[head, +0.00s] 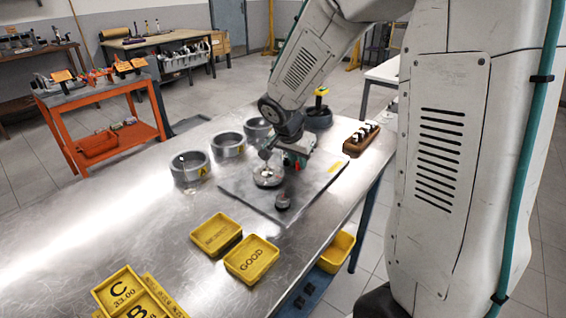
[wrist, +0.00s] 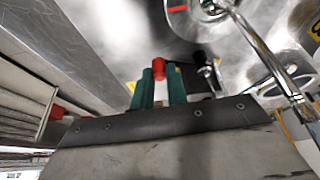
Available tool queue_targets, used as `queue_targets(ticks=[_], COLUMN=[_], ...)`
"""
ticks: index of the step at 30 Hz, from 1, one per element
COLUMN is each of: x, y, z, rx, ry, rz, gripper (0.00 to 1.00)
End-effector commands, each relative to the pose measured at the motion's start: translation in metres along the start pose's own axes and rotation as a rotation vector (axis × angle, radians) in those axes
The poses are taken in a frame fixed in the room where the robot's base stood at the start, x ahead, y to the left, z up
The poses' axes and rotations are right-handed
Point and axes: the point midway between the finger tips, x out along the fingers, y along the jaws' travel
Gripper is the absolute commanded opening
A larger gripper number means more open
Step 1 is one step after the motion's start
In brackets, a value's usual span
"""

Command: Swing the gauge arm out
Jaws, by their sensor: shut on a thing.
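My gripper (head: 296,158) is low over the grey plate (head: 242,194) on the steel bench. In the wrist view its two green fingers (wrist: 162,92) are shut on a small red knob (wrist: 158,68), whose tip shows between them. I cannot see how the knob joins the gauge arm. A shiny metal rod (wrist: 262,48), perhaps the gauge arm, slants across the right of the wrist view, apart from the fingers. A round metal fixture (head: 268,175) stands on the plate just left of my gripper, partly covered by it.
Metal rings (head: 190,168) stand left of the plate. A short dark post (head: 283,202) stands near its front. Yellow trays (head: 252,259) lie at the bench front. A wooden block with small parts (head: 360,139) is at the right edge. The bench's left part is clear.

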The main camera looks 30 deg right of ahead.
Motion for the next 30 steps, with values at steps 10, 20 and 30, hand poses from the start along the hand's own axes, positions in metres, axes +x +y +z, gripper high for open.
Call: queue_targets(ticks=[10, 20, 30], x=[0.0, -0.004, -0.057], y=[0.001, -0.001, -0.001], z=[0.0, 0.001, 0.001], rx=[0.0, -0.002, -0.003], ry=[0.0, 0.001, 0.002], rz=[0.002, -0.001, -0.003], gripper=[0.37, 0.37, 0.37])
